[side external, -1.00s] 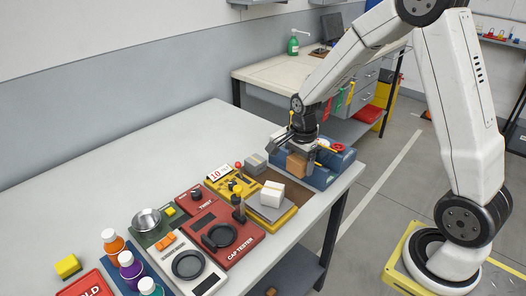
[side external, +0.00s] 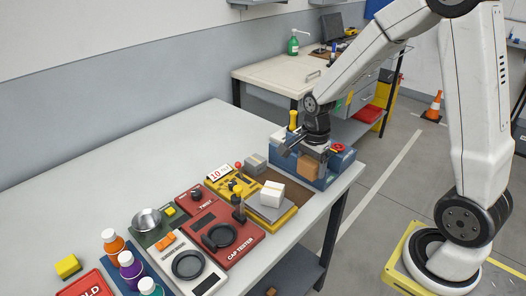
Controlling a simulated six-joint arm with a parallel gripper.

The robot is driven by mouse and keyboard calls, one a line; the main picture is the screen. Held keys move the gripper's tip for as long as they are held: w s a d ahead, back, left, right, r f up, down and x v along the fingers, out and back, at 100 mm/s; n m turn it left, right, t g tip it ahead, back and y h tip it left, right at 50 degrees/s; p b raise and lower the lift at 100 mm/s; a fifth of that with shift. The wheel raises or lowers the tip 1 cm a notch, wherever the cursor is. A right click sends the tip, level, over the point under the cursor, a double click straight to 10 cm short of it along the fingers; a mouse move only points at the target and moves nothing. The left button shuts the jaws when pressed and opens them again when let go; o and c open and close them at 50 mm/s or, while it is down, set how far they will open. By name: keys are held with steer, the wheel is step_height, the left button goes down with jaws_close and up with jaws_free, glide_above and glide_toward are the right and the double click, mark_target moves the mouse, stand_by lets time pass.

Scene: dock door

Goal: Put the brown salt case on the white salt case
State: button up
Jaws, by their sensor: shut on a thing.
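The brown case (side external: 308,167) is a small box in my gripper (side external: 307,155), which is shut on it over the blue station at the table's right end. I cannot tell whether the case touches the surface below it. The white case (side external: 271,192) sits on a grey plate of the yellow device (side external: 285,219), left of and nearer the camera than my gripper. Its top is bare. My fingers partly hide the brown case.
A grey box (side external: 256,164) stands left of my gripper. The blue station (side external: 343,161) has a red button and a yellow upright part. The red cap tester (side external: 243,246), a scale (side external: 188,265) and bottles stand further left. The table's back left is clear.

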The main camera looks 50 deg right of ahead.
steer(key=shift+s+a+r, duration=0.15)
steer(key=shift+a+r, duration=0.2)
steer(key=shift+r, duration=0.1)
steer(key=s+a+r+n, duration=0.5)
steer(key=s+a+r, duration=0.1)
steer(key=r, duration=0.1)
steer(key=shift+s+a+n, duration=0.2)
steer(key=shift+s+n, duration=0.05)
steer(key=shift+n, duration=0.05)
glide_above(274, 189)
steer(key=f, duration=0.8)
steer(key=shift+s+f, duration=0.3)
steer(key=shift+s, duration=0.1)
steer(key=shift+w+f, duration=0.35)
steer(key=shift+f, duration=0.05)
